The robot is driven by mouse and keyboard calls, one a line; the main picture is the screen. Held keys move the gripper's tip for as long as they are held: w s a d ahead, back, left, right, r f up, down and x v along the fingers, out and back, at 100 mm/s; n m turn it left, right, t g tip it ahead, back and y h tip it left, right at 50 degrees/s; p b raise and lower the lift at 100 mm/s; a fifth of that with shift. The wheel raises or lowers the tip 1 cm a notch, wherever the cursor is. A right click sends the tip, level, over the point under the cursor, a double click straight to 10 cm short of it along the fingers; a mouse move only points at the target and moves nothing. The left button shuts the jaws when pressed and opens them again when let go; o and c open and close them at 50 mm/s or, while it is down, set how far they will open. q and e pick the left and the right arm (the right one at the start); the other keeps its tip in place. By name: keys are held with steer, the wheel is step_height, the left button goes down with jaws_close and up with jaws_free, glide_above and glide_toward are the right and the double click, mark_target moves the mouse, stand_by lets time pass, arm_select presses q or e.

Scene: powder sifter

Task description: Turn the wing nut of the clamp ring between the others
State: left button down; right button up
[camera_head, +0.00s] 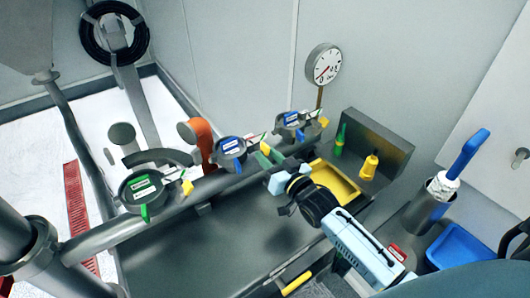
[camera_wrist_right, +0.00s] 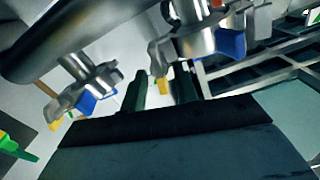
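Three dark clamp rings sit along the slanted pipe in the head view. The left one (camera_head: 150,185) has a green tab below it. The middle clamp ring (camera_head: 231,147) has a blue tab (camera_head: 238,165), and the right one (camera_head: 294,122) also shows blue. My left gripper is out of view.
A round gauge (camera_head: 322,64) stands at the back. A metal canister (camera_head: 428,205) and blue bin (camera_head: 459,247) are at right. An orange post (camera_head: 199,136) rises behind the pipe.

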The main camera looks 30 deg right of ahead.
steer(key=shift+w+a, duration=0.15)
steer(key=shift+w, duration=0.85)
jaws_close()
